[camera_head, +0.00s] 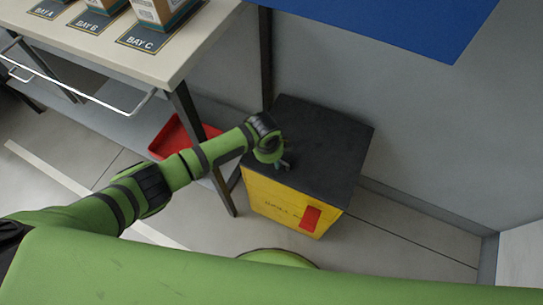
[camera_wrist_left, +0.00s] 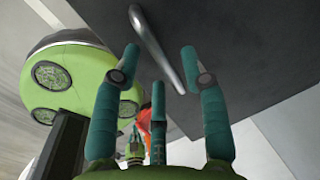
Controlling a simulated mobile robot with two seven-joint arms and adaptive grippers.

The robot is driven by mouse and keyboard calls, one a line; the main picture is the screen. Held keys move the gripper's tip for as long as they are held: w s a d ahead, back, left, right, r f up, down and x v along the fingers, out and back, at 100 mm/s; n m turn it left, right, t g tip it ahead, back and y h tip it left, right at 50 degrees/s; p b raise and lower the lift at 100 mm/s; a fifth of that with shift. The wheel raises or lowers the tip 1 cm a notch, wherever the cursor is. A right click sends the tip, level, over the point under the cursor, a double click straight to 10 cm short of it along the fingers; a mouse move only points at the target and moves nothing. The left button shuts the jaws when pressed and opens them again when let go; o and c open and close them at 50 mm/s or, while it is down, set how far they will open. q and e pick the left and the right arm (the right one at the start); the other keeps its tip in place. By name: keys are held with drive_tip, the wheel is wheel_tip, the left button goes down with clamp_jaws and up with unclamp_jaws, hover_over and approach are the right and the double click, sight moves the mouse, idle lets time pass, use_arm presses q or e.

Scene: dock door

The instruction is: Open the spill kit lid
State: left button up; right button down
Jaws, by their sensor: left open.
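The spill kit is a yellow box (camera_head: 279,205) with a dark lid (camera_head: 325,145), standing on the floor in the head view. The lid lies flat and closed. A red patch (camera_head: 311,217) is on its front face. In the left wrist view a grey metal handle bar (camera_wrist_left: 152,40) stands on the dark lid (camera_wrist_left: 240,50). My left gripper (camera_head: 284,165) is over the lid's front left part. In the wrist view its teal fingers (camera_wrist_left: 160,55) are spread, with the bar between them; I cannot tell whether they touch it. My right gripper is out of view.
A table (camera_head: 160,58) with boxes on bay mats stands to the left, its leg close to the kit. A red tray (camera_head: 178,136) sits on its lower shelf. A blue panel (camera_head: 400,22) hangs above, and a grey wall (camera_head: 440,140) is behind the kit.

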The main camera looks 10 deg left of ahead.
use_arm(q)
clamp_jaws()
